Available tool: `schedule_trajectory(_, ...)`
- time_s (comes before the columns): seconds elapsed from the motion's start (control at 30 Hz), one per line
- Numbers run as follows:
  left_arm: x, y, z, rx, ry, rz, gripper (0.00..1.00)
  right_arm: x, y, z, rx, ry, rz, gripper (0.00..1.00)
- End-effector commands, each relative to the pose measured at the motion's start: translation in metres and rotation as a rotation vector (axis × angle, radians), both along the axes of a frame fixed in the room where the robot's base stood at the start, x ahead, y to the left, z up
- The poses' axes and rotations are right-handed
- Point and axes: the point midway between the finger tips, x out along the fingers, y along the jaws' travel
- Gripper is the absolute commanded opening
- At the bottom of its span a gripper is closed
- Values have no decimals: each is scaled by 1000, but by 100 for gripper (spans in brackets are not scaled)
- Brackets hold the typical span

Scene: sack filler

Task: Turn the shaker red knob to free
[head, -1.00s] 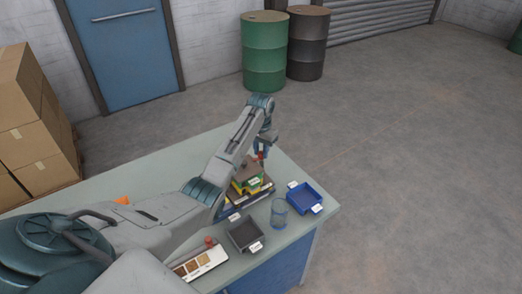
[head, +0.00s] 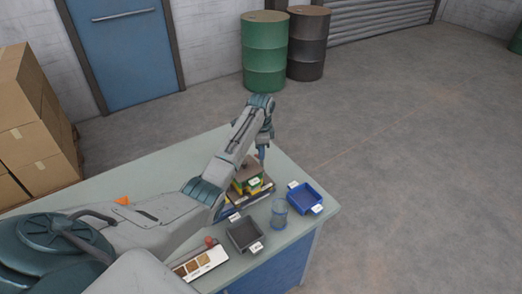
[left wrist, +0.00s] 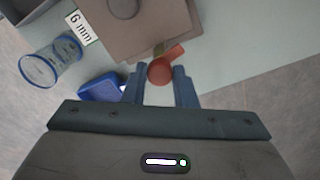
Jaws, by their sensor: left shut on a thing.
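The shaker (head: 250,182) is a stack of green, yellow and dark layers on the bench, below my left gripper (head: 262,154). In the left wrist view the red knob (left wrist: 162,71) lies between the two blue fingertips of my left gripper (left wrist: 161,84), which is shut on it. A short red arm of the knob points up and right, beside a small tan piece. The knob's setting cannot be read. In the head view the knob is hidden by the gripper. My right gripper is not in view.
A clear jar (head: 279,208) stands between a grey tray (head: 244,234) and a blue tray (head: 307,196). A white sample board (head: 201,263) lies at the front, with a red ball-like knob (head: 209,241) beside it.

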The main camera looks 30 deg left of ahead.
Motion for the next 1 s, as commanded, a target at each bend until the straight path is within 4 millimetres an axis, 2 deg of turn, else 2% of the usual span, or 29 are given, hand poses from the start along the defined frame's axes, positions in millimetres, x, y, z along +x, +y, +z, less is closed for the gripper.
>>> schedule_trajectory(0.4, 1, -1, 0, -2, -3, -237, 2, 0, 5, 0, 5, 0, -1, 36)
schedule_trajectory(1.0, 0, -1, 0, -3, -1, -287, 2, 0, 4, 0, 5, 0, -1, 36)
